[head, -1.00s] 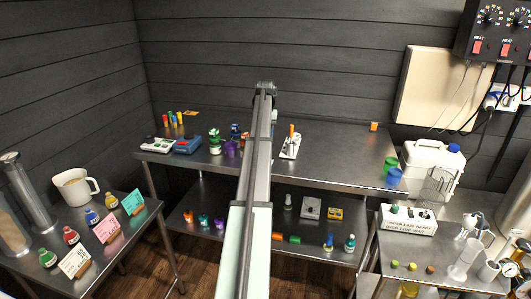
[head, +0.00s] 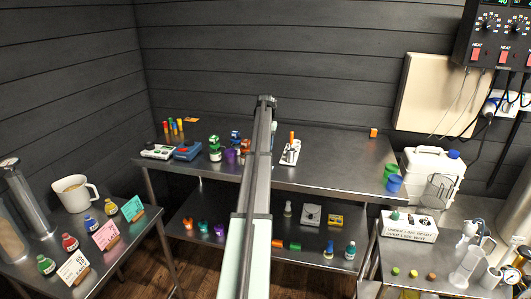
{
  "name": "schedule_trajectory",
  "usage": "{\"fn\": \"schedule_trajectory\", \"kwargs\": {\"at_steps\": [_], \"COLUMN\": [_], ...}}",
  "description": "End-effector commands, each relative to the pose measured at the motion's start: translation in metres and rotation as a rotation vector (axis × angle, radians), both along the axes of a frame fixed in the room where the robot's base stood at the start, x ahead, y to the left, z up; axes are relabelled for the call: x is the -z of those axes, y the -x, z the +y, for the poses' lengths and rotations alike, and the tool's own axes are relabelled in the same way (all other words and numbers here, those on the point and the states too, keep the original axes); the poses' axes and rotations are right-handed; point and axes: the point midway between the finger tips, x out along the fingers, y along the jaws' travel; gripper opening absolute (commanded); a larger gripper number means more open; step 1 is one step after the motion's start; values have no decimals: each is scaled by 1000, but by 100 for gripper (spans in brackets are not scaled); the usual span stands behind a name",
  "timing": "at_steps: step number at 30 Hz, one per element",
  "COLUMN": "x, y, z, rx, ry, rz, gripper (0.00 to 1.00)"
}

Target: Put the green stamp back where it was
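On the left table a green bulb-handled piece (head: 46,265), which looks like a stamp, stands at the front of a row. Red (head: 70,243), blue (head: 90,223) and yellow (head: 110,207) pieces of like shape stand behind it, beside upright cards. Another green-topped piece (head: 214,147) stands on the back bench, left of my arm. I cannot tell for sure which green one is the stamp. My arm runs up the middle of the head view. Its fingers do not show, so what they hold is hidden.
The back bench (head: 335,163) has bare room right of a white block with an orange piece (head: 291,150). A lower shelf (head: 265,250) holds several small items. A white sign box (head: 409,226) and jug (head: 432,172) stand right.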

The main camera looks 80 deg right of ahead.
Motion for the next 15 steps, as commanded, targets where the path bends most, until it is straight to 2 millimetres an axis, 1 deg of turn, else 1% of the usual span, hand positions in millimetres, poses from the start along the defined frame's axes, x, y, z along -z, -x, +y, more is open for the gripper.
{"fn": "schedule_trajectory", "kwargs": {"at_steps": [4,10,12,15], "x": [10,35,38,39], "y": [0,0,0,0], "z": [0,0,0,0], "rx": [0,0,0,-1], "ry": [1,0,1,2], "rz": [0,0,0,0], "gripper": [21,21,21,21]}}
